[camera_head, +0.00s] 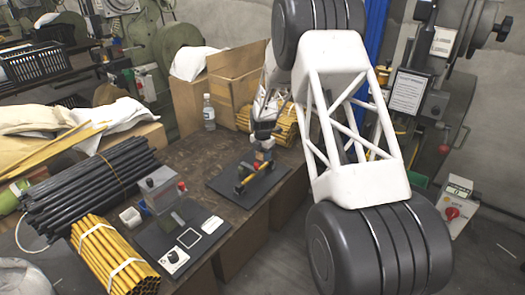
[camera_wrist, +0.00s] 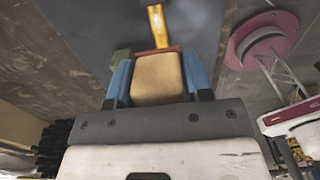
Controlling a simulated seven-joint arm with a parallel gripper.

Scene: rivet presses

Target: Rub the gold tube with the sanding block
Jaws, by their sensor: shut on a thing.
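My gripper (camera_wrist: 157,72) is shut on a tan sanding block (camera_wrist: 158,80), held between its two blue fingers in the wrist view. The gold tube (camera_wrist: 157,24) shows just past the block's far edge; the block hides its near end, and I cannot tell whether they touch. In the head view my gripper (camera_head: 262,146) is low over a dark plate (camera_head: 262,189) on the table. A short yellow length of the gold tube (camera_head: 244,183) shows beside it, close above the plate. A small olive-green piece (camera_wrist: 121,57) sits by the left finger.
A bundle of yellow tubes (camera_head: 108,258) and a stack of black tubes (camera_head: 85,185) lie at the left. A dark board (camera_head: 160,238) with small devices stands nearby. A bottle (camera_head: 209,112) and cardboard box (camera_head: 232,80) are behind. Bare table (camera_head: 205,160) lies left of the plate.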

